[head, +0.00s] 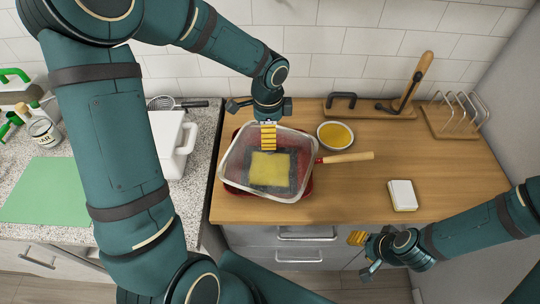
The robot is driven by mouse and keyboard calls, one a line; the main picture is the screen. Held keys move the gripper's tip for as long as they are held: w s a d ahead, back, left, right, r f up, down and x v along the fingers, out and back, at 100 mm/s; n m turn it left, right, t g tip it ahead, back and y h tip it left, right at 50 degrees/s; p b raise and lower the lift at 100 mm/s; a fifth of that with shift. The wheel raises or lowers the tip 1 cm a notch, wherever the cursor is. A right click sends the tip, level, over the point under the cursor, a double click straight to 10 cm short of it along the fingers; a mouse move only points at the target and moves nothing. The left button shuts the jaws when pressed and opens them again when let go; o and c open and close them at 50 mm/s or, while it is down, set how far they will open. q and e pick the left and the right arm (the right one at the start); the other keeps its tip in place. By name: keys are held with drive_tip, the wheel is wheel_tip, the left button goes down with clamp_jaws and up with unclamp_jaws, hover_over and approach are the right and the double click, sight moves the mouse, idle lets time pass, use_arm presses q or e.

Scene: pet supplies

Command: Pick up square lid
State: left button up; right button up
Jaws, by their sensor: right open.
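A clear, roughly square glass piece with a pale rim (296,193), which looks like the square lid, lies tilted over a red pan (309,178) on the wooden counter. A yellow square on a dark grey patch (270,168) shows through or inside it. My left gripper (268,138) points down at its far rim, with yellow finger pads overlapping the rim; whether they are closed on it is unclear. My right gripper (363,252) is open and empty in front of the counter's front edge, right of the pan and lower in the picture.
The pan's wooden handle (347,157) points right. A bowl of yellow food (335,134) stands behind it. A white and yellow block (402,195) lies at right. A wooden rack (456,118) and board (372,109) stand at the back. A white container (170,135) is at left. The front right counter is mostly clear.

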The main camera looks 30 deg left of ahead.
use_arm(q)
drive_tip(key=shift+w+f, duration=0.1)
drive_tip(key=shift+f, duration=0.65)
drive_tip(key=f, duration=0.4)
drive_tip(key=shift+s+d, duration=0.3)
drive_tip(key=shift+d, duration=0.05)
drive_tip(key=shift+f, duration=0.6)
drive_tip(key=shift+c, duration=0.4)
drive_tip(key=shift+r, duration=0.1)
drive_tip(key=c, duration=1.3)
